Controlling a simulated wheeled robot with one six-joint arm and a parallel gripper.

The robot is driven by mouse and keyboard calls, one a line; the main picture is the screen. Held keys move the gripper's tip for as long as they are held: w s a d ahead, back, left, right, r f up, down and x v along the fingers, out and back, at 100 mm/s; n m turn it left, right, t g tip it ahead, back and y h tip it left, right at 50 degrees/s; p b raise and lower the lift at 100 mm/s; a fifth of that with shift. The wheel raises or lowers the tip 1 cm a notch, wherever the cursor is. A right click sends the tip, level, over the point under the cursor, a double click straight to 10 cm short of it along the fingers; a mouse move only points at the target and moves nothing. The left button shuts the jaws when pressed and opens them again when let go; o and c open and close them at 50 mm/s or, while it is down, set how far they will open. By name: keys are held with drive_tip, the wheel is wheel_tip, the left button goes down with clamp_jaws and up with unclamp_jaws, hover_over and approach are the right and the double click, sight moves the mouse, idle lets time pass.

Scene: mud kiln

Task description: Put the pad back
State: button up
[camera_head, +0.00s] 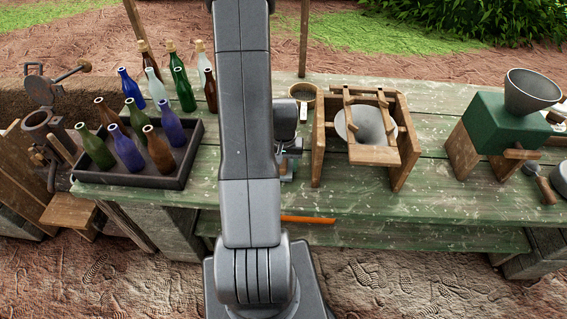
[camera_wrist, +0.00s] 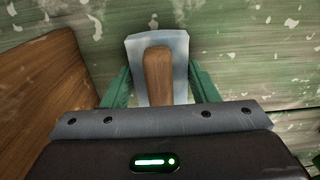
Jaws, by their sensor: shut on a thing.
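The pad (camera_wrist: 176,52) is a pale grey-blue block with a brown wooden handle (camera_wrist: 158,72) on it, seen in the wrist view. My gripper (camera_wrist: 158,88) has its green fingers on both sides of the pad and is shut on it. The green tabletop (camera_wrist: 235,40) lies beyond the pad; I cannot tell whether they touch. In the head view my arm hides most of the gripper (camera_head: 287,165) and the pad. The gripper is low over the table, left of a wooden stand (camera_head: 399,170) holding a grey round dish (camera_head: 367,126).
A dark tray (camera_head: 130,178) of several bottles stands on the left. A green grinder with a funnel (camera_head: 497,122) stands on the right. A small round wooden-rimmed pot (camera_head: 303,91) is behind the gripper. An orange strip (camera_head: 308,219) shows at the front edge. A wooden panel (camera_wrist: 45,70) borders the wrist view's left.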

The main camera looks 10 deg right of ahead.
sight(284, 161)
drive_tip(key=shift+f, duration=0.15)
drive_tip(key=shift+f+b, duration=0.15)
drive_tip(key=shift+b, duration=0.15)
drive_tip(key=o, duration=0.9)
wheel_tip(284, 161, up, 12)
drive_tip(key=shift+r+b, duration=0.25)
drive_tip(key=shift+b, duration=0.2)
wheel_tip(284, 161, down, 12)
drive_tip(key=shift+f+p, duration=0.15)
drive_tip(key=shift+p, duration=0.4)
idle(0.4)
